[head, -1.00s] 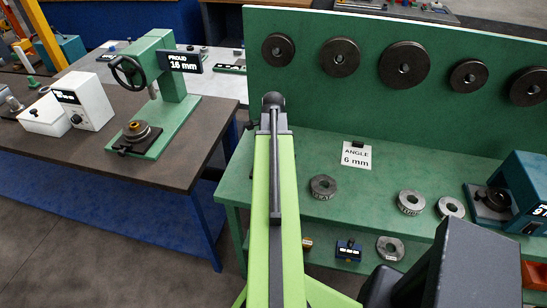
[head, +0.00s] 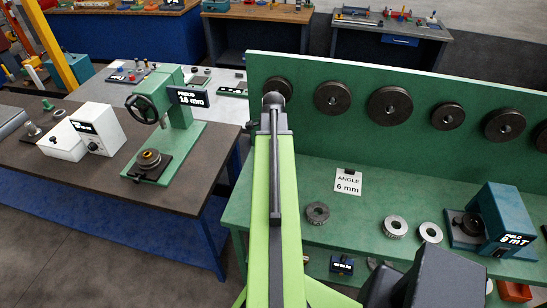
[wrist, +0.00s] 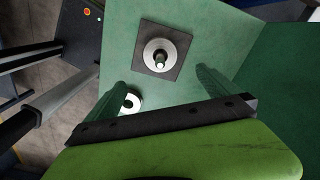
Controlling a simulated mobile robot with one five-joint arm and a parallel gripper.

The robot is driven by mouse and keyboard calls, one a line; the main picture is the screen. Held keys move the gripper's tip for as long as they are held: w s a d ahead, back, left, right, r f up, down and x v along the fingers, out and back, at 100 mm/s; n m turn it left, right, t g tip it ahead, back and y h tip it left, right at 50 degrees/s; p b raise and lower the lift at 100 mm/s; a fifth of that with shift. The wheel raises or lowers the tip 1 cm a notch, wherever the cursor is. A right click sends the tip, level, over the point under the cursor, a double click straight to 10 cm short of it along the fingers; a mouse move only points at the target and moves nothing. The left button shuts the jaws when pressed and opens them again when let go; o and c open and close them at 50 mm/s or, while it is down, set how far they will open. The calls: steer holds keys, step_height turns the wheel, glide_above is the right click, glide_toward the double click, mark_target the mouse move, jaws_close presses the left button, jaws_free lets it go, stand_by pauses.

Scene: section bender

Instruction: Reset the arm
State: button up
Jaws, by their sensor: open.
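My gripper (wrist: 160,84) shows in the wrist view as two dark green fingers standing apart, with nothing seen between them. It is open over a green surface. Beyond the fingers lies a pale round disc with a centre peg on a dark square plate (wrist: 179,67). A pale ring (wrist: 131,103) shows beside the left finger, partly covered by the gripper's dark bar. In the head view my lime-green arm part runs up the middle. My gripper's fingers cannot be made out there.
A green bench (head: 385,200) holds steel rings (head: 317,213), a teal box (head: 503,215) and a 6 mm angle card (head: 348,182). Its upright back panel (head: 310,130) carries dark rollers (head: 390,105). At left, a brown table (head: 60,172) bears a green press (head: 172,120) and a white box (head: 97,128).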

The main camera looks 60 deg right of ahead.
steer(key=shift+w+r, duration=0.1)
stand_by(0.7)
steer(key=w+a+f+n+b, duration=0.4)
steer(key=w+a+f+b, duration=0.1)
steer(key=w+a, duration=0.7)
steer(key=w+a+f+n+b, duration=0.45)
steer(key=w+a, duration=0.45)
steer(key=a, duration=0.6)
steer(key=a+f+n+b, duration=0.3)
steer(key=a+n, duration=0.6)
steer(key=a, duration=0.2)
steer(key=w+a+f+n+b, duration=0.1)
steer(key=a+f+n+b, duration=0.1)
steer(key=a+n, duration=0.7)
steer(key=a+b, duration=0.1)
steer(key=a, duration=0.2)
steer(key=shift+a+f, duration=0.2)
steer(key=shift+f, duration=0.2)
steer(key=shift+w, duration=0.1)
steer(key=shift+c, duration=0.4)
